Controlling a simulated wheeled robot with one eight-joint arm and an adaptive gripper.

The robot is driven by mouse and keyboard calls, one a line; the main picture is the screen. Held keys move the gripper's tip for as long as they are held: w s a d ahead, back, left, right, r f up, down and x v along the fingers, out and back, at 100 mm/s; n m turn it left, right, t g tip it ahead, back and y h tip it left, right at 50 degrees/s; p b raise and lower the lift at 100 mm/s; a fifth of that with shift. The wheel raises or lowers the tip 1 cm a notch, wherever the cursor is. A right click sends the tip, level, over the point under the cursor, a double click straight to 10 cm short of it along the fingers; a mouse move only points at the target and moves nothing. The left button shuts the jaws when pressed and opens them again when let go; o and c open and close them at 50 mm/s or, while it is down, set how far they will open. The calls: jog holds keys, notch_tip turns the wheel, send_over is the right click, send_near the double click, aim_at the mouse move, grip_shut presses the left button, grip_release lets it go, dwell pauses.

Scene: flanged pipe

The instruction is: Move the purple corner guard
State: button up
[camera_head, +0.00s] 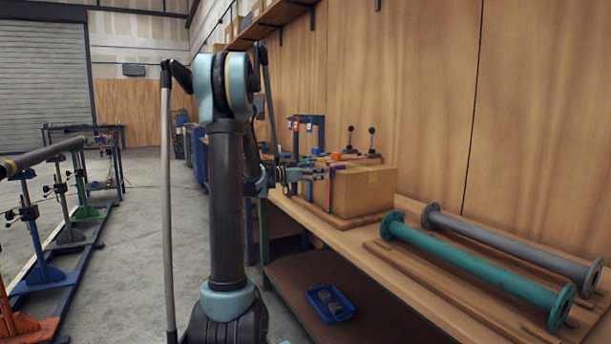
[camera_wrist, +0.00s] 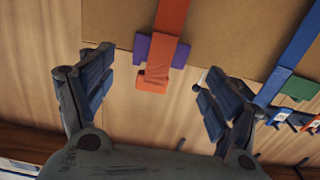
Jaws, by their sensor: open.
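The purple corner guard (camera_wrist: 141,48) sits on the edge of a cardboard box (camera_wrist: 225,35), under an orange strap (camera_wrist: 172,15) whose orange end piece covers the guard's middle. Its purple ends show on both sides of the strap. My gripper (camera_wrist: 153,68) is open, with one finger on either side of the guard and apart from it; nothing is held. In the head view my gripper (camera_head: 303,174) is at the left side of the box (camera_head: 365,192), and a small purple strip of the guard (camera_head: 327,192) shows at the box's near left edge.
A blue strap (camera_wrist: 302,40) and a green corner guard (camera_wrist: 299,88) are on the box right of my gripper. Teal (camera_head: 470,268) and grey (camera_head: 510,247) flanged pipes lie on the wooden bench. A blue tray (camera_head: 331,303) is on the lower shelf.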

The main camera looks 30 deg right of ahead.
aim_at(335, 170)
jog(key=shift+s+d, duration=0.15)
jog(key=shift+d, duration=0.75)
jog(key=shift+s+d, duration=0.1)
jog(key=shift+d, duration=0.8)
jog(key=c, duration=1.1)
